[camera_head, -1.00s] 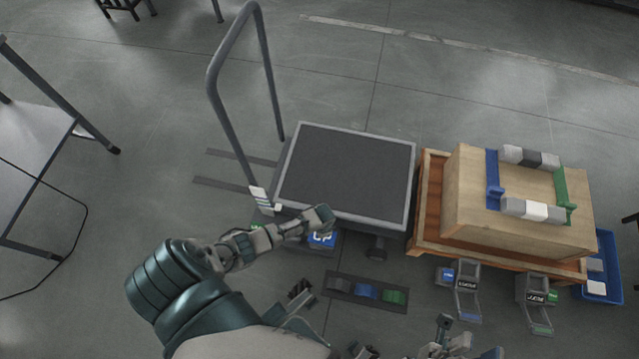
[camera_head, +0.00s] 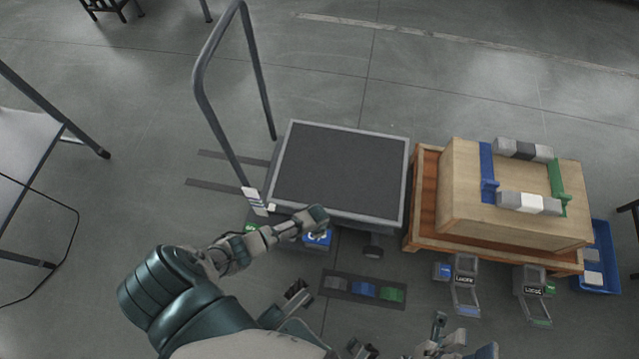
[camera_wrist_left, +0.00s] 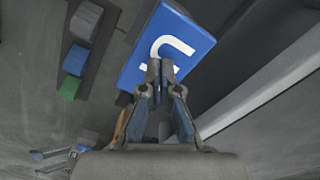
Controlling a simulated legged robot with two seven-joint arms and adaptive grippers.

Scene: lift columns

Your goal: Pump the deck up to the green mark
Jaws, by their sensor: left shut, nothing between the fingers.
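The cart's dark deck (camera_head: 342,172) with its light rim stands in the middle of the head view, below a grey push handle (camera_head: 205,95). A blue pedal (camera_head: 318,240) with a white symbol is at the deck's near edge; it also shows in the left wrist view (camera_wrist_left: 178,40). My left gripper (camera_head: 318,217) is over this pedal. In the left wrist view its shut fingertips (camera_wrist_left: 160,68) overlap the pedal's edge; contact is unclear. A small green part (camera_head: 250,227) is left of the pedal. My right gripper (camera_head: 458,343) is at the bottom edge, partly cut off.
A wooden crate (camera_head: 515,220) on a brown pallet (camera_head: 425,200) stands close right of the deck. A floor strip (camera_head: 363,289) with grey, blue and green blocks lies in front. A blue bin (camera_head: 600,270) is at far right. A table (camera_head: 25,150) stands at left.

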